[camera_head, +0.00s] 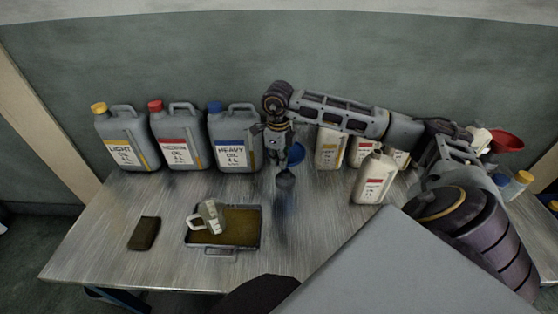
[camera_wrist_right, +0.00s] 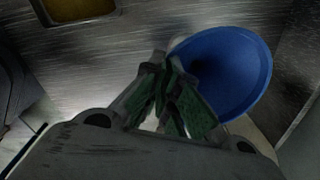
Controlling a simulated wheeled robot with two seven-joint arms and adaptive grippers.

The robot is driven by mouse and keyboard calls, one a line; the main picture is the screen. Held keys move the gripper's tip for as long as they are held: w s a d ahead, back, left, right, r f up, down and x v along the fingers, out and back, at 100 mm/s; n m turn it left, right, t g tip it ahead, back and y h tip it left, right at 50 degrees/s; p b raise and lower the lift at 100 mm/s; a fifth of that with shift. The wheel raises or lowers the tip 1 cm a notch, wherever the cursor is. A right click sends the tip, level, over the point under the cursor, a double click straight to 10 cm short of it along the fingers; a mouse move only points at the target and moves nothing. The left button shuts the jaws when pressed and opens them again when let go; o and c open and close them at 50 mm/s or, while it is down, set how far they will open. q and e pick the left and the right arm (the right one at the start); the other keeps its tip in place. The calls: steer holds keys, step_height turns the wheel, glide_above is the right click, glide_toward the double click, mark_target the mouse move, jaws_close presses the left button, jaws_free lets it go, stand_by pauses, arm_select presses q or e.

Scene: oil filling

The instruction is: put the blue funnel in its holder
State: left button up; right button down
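The blue funnel (camera_head: 296,153) shows in the head view just behind and right of my right gripper (camera_head: 284,176), partly hidden by it. In the right wrist view the funnel (camera_wrist_right: 240,75) is large and tilted, with its wide mouth facing the camera. The green-padded fingers of my right gripper (camera_wrist_right: 166,62) are close together at the funnel's left edge and seem closed on it. A blue reflection lies on the table below. I cannot make out the blue funnel's holder. My left gripper is not in view.
Three grey oil jugs (camera_head: 180,142) stand at the back left. A red funnel (camera_head: 507,140) is at the far right.

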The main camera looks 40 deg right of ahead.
steer(key=shift+f+b, duration=0.65)
steer(key=shift+f, duration=0.15)
steer(key=c, duration=2.2)
jaws_free()
steer(key=o, duration=0.6)
steer(key=shift+o, duration=0.2)
steer(key=shift+r, duration=0.1)
step_height(320, 180, up, 12)
steer(key=shift+a, duration=0.15)
steer(key=shift+s+a, duration=0.1)
steer(key=shift+s, duration=0.05)
